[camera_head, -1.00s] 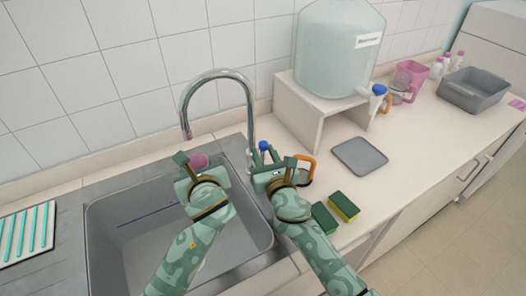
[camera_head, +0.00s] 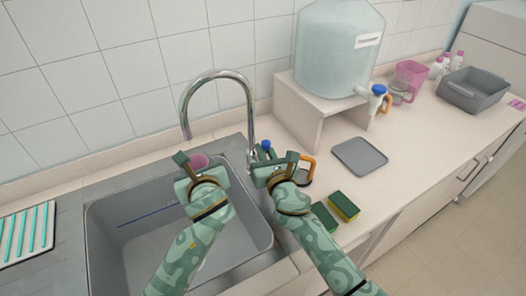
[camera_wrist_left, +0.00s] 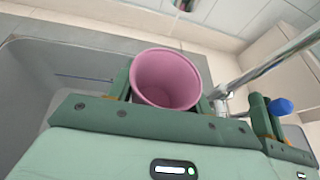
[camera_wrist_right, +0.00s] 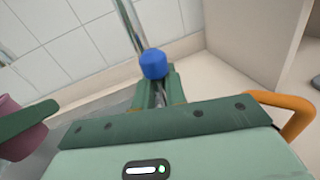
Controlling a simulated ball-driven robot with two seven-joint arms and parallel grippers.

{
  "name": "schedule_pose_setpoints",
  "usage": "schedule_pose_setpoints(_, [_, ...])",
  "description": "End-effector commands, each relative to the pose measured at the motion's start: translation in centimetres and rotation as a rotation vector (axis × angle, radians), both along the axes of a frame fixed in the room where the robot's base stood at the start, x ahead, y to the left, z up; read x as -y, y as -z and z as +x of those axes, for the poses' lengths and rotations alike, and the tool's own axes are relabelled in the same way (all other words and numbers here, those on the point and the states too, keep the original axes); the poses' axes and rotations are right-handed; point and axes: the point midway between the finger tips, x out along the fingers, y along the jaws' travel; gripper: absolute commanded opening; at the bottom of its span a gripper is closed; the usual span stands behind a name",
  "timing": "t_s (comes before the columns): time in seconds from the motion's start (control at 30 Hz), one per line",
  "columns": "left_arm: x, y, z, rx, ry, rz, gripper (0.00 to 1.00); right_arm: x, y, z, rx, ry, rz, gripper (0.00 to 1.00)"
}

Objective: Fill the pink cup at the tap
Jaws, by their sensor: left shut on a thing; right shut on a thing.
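The small pink cup (camera_head: 199,161) is upright between the fingers of my left gripper (camera_wrist_left: 167,88), over the sink. Its open mouth faces up in the left wrist view (camera_wrist_left: 168,80), and I make out no water in it. The chrome tap (camera_head: 250,115) arches over the sink, its spout end just above and left of the cup in the head view. No stream shows. My right gripper (camera_wrist_right: 160,92) is shut on the tap's lever, just below its blue knob (camera_wrist_right: 153,64). The knob also shows in the head view (camera_head: 266,146).
The grey sink (camera_head: 130,265) lies beneath my left arm. To the right are a grey tray (camera_head: 360,156), two sponges (camera_head: 343,207), an orange handle (camera_head: 309,168) and a water dispenser (camera_head: 335,50) on a stand. A pink jug (camera_head: 412,75) and grey tub (camera_head: 472,92) stand farther off.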

Motion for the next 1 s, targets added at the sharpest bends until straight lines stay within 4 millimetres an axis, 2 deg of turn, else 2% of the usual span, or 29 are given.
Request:
schedule_pose_setpoints(0.6, [0.0,0.0,0.0,0.0,0.0,0.0,0.29,2.8,0.9,1.3,-0.165,-0.001,0.357,0.0])
schedule_pose_setpoints(1.0, [0.0,0.0,0.0,0.0,0.0,0.0,0.29,3.4,1.2,1.5,-0.202,0.001,0.437,0.0])
